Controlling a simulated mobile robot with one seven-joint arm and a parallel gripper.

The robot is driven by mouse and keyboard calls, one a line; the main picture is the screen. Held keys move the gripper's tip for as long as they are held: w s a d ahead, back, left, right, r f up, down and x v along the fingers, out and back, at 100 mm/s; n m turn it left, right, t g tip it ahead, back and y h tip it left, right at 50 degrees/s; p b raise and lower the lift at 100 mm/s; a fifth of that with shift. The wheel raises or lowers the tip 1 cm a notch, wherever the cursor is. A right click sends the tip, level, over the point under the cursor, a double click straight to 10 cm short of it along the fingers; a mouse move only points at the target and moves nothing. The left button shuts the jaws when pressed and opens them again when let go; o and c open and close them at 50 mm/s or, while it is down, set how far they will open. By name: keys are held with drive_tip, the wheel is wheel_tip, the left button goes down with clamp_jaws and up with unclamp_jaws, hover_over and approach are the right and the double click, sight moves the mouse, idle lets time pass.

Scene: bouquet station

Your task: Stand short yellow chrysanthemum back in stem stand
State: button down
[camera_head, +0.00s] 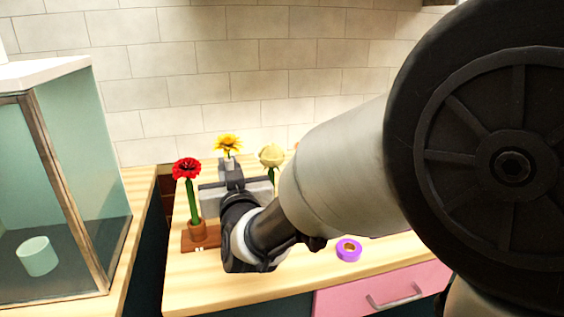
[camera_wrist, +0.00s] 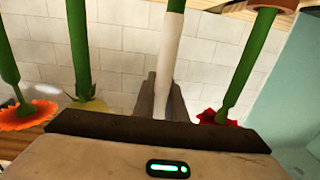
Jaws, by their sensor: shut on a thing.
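The short yellow chrysanthemum (camera_head: 228,142) shows its bright yellow head just above my gripper (camera_head: 230,166) in the head view. In the wrist view its stem (camera_wrist: 169,50), green with a pale section, runs into my gripper (camera_wrist: 160,98), which is shut on it. Its head is hidden there and its lower stem end is out of frame. The brown stem stand (camera_head: 188,248) is on the counter, partly hidden by my arm. A red flower (camera_head: 186,168) stands upright in its left cup. I cannot tell whether the held stem is in a cup.
A cream flower (camera_head: 271,155) stands to the right, near my gripper; an orange flower (camera_wrist: 28,115) shows in the wrist view. A purple tape roll (camera_head: 348,249) lies on the counter (camera_head: 215,280). A glass-sided case (camera_head: 50,200) with a pale cup is at left. A tiled wall is behind.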

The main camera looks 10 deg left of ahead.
drive_tip(key=shift+f+b, duration=1.5)
drive_tip(key=shift+b, duration=0.1)
idle(1.3)
drive_tip(key=c, duration=1.2)
unclamp_jaws()
drive_tip(key=shift+o, duration=0.2)
drive_tip(key=v, duration=0.9)
idle(0.4)
